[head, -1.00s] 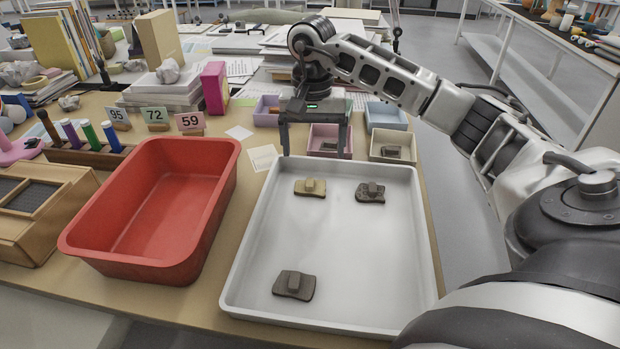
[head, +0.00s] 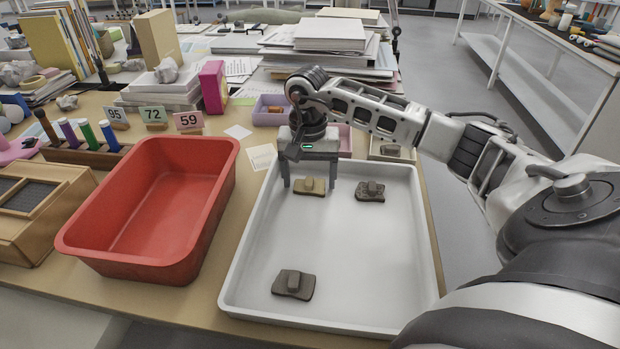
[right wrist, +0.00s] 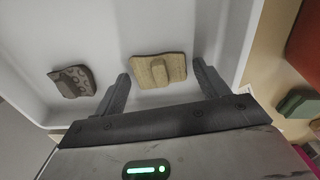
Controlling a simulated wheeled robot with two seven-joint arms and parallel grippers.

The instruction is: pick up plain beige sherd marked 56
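The plain beige sherd (head: 309,186) lies in the far left part of the white tray (head: 330,245), with a raised block on top; no number can be read on it. In the right wrist view the beige sherd (right wrist: 158,69) shows just beyond and between my spread fingers. My right gripper (head: 309,186) is open and empty, at the sherd in the head view. The right gripper (right wrist: 161,84) also shows open in the wrist view. I cannot tell its exact height. My left gripper is not in view.
A dark patterned sherd (head: 370,191) lies right of the beige one, and a dark brown sherd (head: 294,284) lies near the tray's front left. A red tub (head: 75,246) stands left of the tray. Small bins (head: 392,150) stand behind. The tray's middle is clear.

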